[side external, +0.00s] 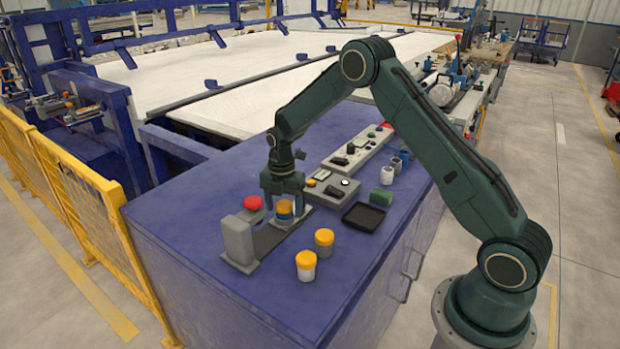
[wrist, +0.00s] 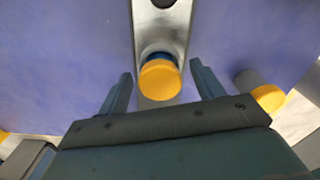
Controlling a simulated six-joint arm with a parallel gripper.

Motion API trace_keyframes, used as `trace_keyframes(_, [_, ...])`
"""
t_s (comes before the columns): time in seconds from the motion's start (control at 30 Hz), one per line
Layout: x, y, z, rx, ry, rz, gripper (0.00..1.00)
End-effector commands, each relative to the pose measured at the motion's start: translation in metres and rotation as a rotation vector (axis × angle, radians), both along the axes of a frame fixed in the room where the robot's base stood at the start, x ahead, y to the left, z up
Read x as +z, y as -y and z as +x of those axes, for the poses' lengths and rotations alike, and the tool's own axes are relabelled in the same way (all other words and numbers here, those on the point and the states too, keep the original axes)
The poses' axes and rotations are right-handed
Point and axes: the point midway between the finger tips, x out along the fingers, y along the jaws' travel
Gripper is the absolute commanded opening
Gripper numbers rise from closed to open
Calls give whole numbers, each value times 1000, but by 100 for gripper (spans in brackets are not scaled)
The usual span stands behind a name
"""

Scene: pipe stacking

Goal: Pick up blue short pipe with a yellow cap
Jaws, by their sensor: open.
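The blue short pipe with a yellow cap (side external: 284,209) stands on a grey metal strip of the fixture. My gripper (side external: 284,192) points down directly over it, with the fingers close around its upper part. In the wrist view the yellow cap (wrist: 160,81) lies between the two fingers of my open gripper (wrist: 162,72). A little of the blue body shows behind the cap. Gaps show on both sides of the cap, so the fingers appear apart from it. The pipe's lower body is mostly hidden in the wrist view.
A grey pipe with a yellow cap (side external: 324,243) and a white pipe with a yellow cap (side external: 306,266) stand nearby. A grey upright block (side external: 238,240), a red button (side external: 252,203), a control box (side external: 333,194) and a black tray (side external: 364,217) surround the spot.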

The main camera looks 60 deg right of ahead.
Motion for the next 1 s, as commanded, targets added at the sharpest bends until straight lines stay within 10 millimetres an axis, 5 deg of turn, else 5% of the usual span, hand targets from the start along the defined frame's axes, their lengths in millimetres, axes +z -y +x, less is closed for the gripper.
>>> trace_keyframes(0.13, [0, 0, 0, 0, 0, 0, 65])
trace_keyframes(0.37, [0, 0, 0, 0, 0, 0, 20])
trace_keyframes(0.77, [3, 0, 0, 0, 1, -1, 14])
trace_keyframes(1.0, [23, 0, 1, 0, 3, -1, 14])
